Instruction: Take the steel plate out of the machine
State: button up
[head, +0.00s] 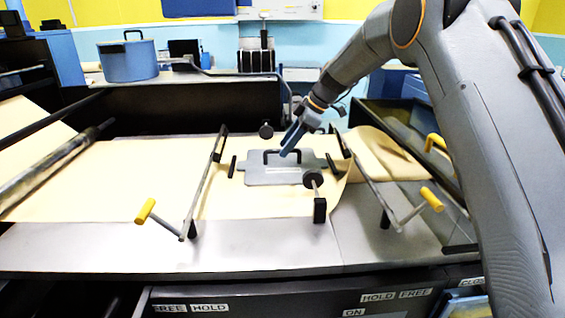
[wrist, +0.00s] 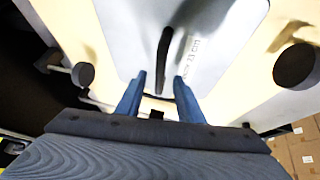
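The steel plate (head: 275,174) lies flat on the kraft paper in the machine, with a black handle (head: 283,153) standing on its top. In the wrist view the plate (wrist: 215,25) and its handle (wrist: 164,48) show ahead of my fingers. My gripper (head: 291,141) is above the plate, close to the handle. In the wrist view the two blue fingers of my gripper (wrist: 157,85) are apart, with the handle's end seen between their tips. I cannot tell whether they touch it. Nothing is seen held.
Kraft paper (head: 105,180) runs across the machine bed. Bars with yellow grips (head: 145,211) flank the plate, and a black round knob (head: 313,181) stands at its front right. A blue pot (head: 128,60) stands at the back left. Labels line the front panel.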

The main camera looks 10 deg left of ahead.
jog(key=shift+p+x, duration=0.7)
jog(key=shift+x, duration=1)
grip_shut()
jog(key=shift+w+r, duration=0.1)
jog(key=shift+r, duration=0.05)
